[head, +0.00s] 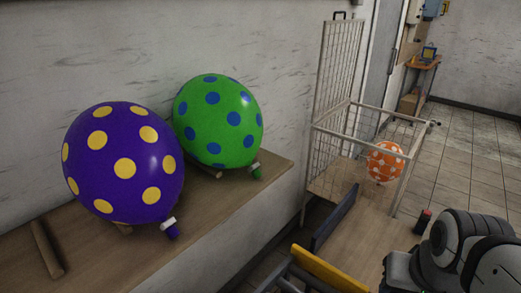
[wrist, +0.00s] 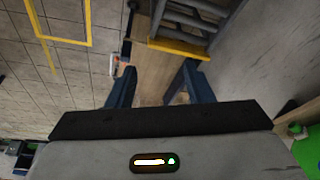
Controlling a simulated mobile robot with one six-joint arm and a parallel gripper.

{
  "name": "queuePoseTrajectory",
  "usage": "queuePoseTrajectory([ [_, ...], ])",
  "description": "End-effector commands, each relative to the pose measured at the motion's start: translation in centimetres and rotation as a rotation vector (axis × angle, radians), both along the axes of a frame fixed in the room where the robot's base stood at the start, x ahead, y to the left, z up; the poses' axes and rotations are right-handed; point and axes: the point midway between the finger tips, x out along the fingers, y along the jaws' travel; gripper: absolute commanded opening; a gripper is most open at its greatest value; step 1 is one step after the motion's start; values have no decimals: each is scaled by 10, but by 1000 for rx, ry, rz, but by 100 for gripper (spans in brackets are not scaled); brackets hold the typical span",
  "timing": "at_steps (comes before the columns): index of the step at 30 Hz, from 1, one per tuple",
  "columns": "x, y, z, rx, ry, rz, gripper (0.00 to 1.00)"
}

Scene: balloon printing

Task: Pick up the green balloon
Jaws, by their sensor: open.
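The green balloon (head: 218,122) with blue dots lies on a wooden shelf (head: 225,205) against the wall in the head view. Its white-capped green neck points down and right. A green patch (wrist: 305,158) at the lower right edge of the wrist view may be the same balloon; too little shows to tell. My gripper (wrist: 155,82) shows in the wrist view with its two dark fingers apart and nothing between them. It is clear of the balloon. In the head view the fingers are not visible; part of my arm shows at the lower right.
A purple balloon (head: 124,166) with yellow dots sits left of the green one, close beside it. A wooden peg (head: 46,249) lies at the shelf's left end. A wire cage cart (head: 340,75) holding an orange dotted balloon (head: 385,162) stands right of the shelf. Tiled floor is free beyond.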

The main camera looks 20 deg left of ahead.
Motion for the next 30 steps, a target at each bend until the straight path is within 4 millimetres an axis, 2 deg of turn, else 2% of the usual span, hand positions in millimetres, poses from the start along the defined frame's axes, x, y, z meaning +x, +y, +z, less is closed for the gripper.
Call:
queuePoseTrajectory([
  [2, 10, 12, -1, 70, 11, -56, 49],
  [5, 33, 45, -2, 237, 47, -182, 49],
  [12, 120, 160, 7, 784, 288, -674, 49],
  [18, 195, 243, 13, 1148, 598, -1114, 49],
  [21, 225, 270, 12, 1266, 741, -1290, 49],
  [24, 245, 288, 11, 1341, 851, -1417, 49],
  [30, 264, 307, 8, 1398, 946, -1521, 49],
])
